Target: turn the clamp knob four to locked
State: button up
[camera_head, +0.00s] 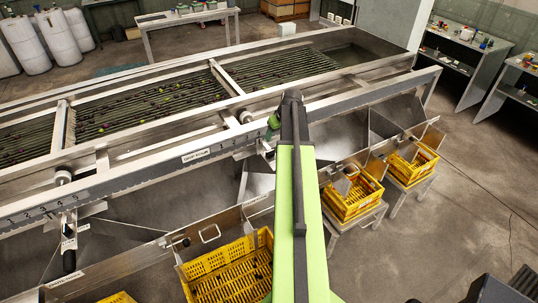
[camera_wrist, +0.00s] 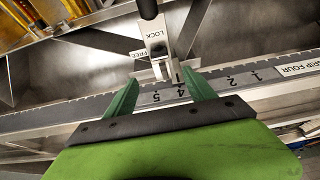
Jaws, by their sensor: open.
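The clamp at the "GRIP FOUR" label (camera_wrist: 298,68) shows in the wrist view as a pale plate (camera_wrist: 156,38) marked LOCK and FREE. A black knob (camera_wrist: 147,8) is cut off by the top edge, beyond the plate. My gripper (camera_wrist: 160,84) is open, its two green fingers spread on either side of a small metal pointer over the numbered scale (camera_wrist: 232,79). The fingers appear empty and short of the knob. In the head view my gripper (camera_head: 272,122) is at the rail, and my arm hides part of the clamp.
Another clamp with a black knob (camera_head: 69,260) hangs from the rail at left. A yellow crate (camera_head: 230,273) stands below the chutes, with more crates (camera_head: 352,195) to the right. The steel rail (camera_head: 120,178) runs along the sizer. Open floor (camera_head: 455,200) lies at right.

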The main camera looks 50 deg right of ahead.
aim_at(270, 151)
jog(key=b+x, duration=1.3)
jog(key=x, duration=0.2)
jog(key=shift+f, duration=0.25)
jog(key=shift+r, duration=0.1)
